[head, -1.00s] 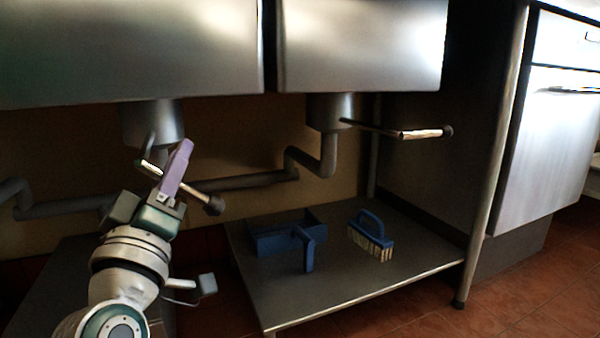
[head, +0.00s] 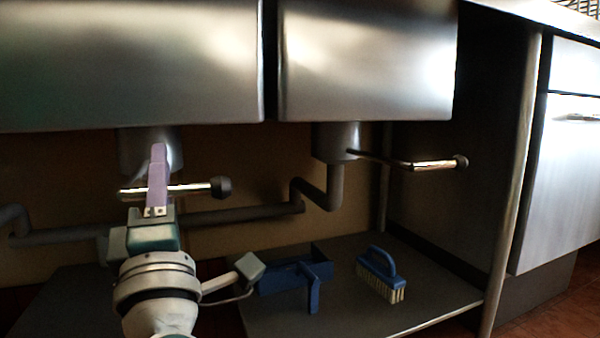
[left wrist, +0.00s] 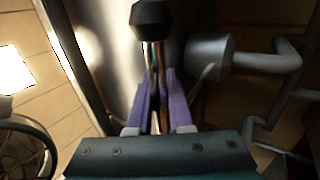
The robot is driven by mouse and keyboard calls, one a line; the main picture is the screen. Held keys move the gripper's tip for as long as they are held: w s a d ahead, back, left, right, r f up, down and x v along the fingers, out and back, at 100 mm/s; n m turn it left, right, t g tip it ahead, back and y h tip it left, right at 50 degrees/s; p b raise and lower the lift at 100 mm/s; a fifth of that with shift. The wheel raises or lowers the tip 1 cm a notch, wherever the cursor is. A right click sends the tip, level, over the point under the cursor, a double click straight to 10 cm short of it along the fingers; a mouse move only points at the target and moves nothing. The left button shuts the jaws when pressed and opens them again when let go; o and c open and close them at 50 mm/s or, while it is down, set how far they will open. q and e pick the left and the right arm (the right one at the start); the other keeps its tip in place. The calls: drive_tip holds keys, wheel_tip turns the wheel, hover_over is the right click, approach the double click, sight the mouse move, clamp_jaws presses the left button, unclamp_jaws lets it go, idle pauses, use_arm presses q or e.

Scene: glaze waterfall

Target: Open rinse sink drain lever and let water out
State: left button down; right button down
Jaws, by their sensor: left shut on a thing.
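Two drain levers show under the sinks in the head view. The left lever (head: 198,188) is a metal rod with a black knob, below the left drain cup (head: 131,152). It lies nearly level, with its knob to the right. My left gripper (head: 158,165) has purple fingers and is shut on this rod. In the left wrist view, the rod (left wrist: 155,60) runs between the fingers (left wrist: 156,88) to the black knob. The right lever (head: 432,165) extends to the right from the right drain cup (head: 334,140), untouched. My right gripper is not in view. No water shows.
A blue dustpan (head: 290,278) and a blue brush (head: 380,273) lie on the low shelf (head: 350,317). Grey drain pipes (head: 240,214) run behind the lever. The steel sink fronts (head: 365,60) hang above, and a table leg (head: 515,170) stands at right.

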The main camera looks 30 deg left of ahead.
use_arm(q)
drive_tip(key=shift+r+n, duration=0.1)
drive_tip(key=shift+n, duration=0.2)
drive_tip(key=c, duration=0.8)
unclamp_jaws()
drive_tip(key=shift+c, duration=0.2)
drive_tip(key=p+v, duration=0.1)
drive_tip(key=v, duration=0.9)
